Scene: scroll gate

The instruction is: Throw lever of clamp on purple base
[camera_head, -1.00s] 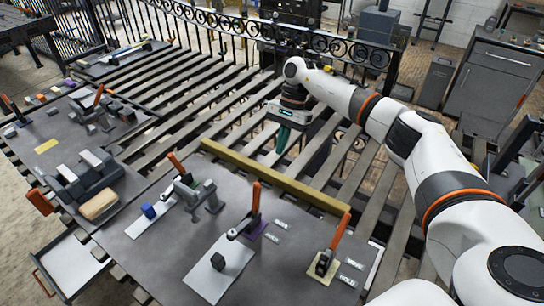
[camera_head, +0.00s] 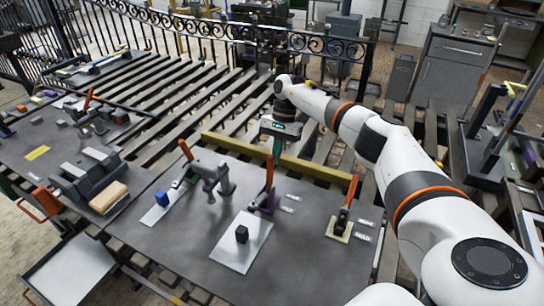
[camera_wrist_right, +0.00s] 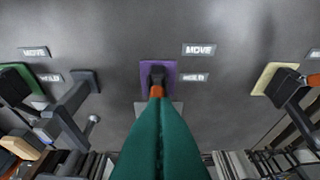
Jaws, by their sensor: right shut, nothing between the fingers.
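The clamp on the purple base (camera_head: 264,208) stands on the grey table, with its orange lever (camera_head: 270,172) pointing up. In the right wrist view the purple base (camera_wrist_right: 172,70) is at top centre, with the dark clamp body (camera_wrist_right: 156,74) on it and the orange lever (camera_wrist_right: 157,91) seen nearly end-on. My right gripper (camera_head: 277,150) is just behind the lever in the head view. Its teal fingers (camera_wrist_right: 158,102) are shut and empty, and their tips overlap the lever's end in the wrist view. I cannot tell whether they touch. My left gripper is not in view.
A clamp on a cream base (camera_head: 340,229) stands to the right and another clamp (camera_head: 187,152) to the left. A steel plate (camera_head: 228,252) with a dark cube (camera_head: 242,234) lies in front. MOVE and HOLD labels (camera_head: 291,198) lie beside the purple base. A yellow beam (camera_head: 316,169) edges the table.

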